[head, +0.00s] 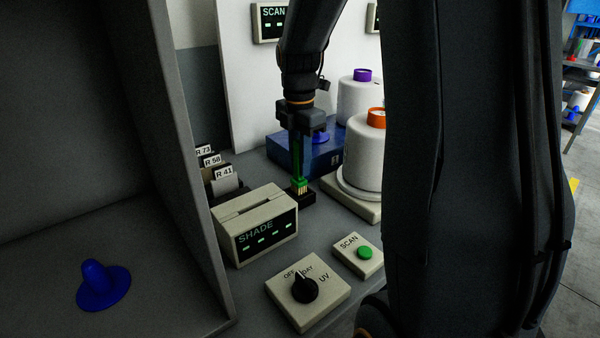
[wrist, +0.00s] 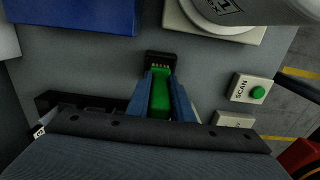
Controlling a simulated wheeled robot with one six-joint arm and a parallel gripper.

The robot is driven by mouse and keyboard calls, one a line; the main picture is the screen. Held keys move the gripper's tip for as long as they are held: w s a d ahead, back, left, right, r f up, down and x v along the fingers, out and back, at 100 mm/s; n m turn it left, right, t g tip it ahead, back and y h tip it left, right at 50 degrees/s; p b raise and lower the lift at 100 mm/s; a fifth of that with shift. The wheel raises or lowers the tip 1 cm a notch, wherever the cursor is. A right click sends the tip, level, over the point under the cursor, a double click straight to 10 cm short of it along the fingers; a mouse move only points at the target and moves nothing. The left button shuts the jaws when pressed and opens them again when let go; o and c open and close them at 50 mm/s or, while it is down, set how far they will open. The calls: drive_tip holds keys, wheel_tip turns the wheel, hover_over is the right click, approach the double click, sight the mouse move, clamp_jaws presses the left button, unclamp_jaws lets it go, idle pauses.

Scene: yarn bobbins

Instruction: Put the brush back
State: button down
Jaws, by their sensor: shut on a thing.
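The brush has a green handle and pale bristles at its lower end. It stands upright in the head view (head: 300,183) and also shows in the wrist view (wrist: 160,95). My gripper (head: 297,142) points down from above and is shut on the green handle; its blue fingers (wrist: 161,92) flank the handle in the wrist view. A small black holder (head: 301,200) is right at the bristle end, and it shows just beyond the brush in the wrist view (wrist: 161,58). I cannot tell whether the bristles are inside the holder or just above it.
A SHADE box (head: 255,225) and labelled cards (head: 225,181) stand left. A bobbin with an orange top (head: 365,155) stands right on a pale base. A blue box (head: 285,150) is behind. A dial box (head: 308,292) and a SCAN button box (head: 358,254) are in front.

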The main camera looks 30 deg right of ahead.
drive_tip(key=shift+f, duration=1.7)
drive_tip(key=shift+f, duration=0.1)
drive_tip(key=c, duration=1.6)
unclamp_jaws()
drive_tip(key=shift+o, duration=0.2)
wheel_tip(320, 180, up, 12)
drive_tip(key=shift+a+r+b, duration=0.1)
drive_tip(key=shift+r+b, duration=0.05)
drive_tip(key=shift+b, duration=0.45)
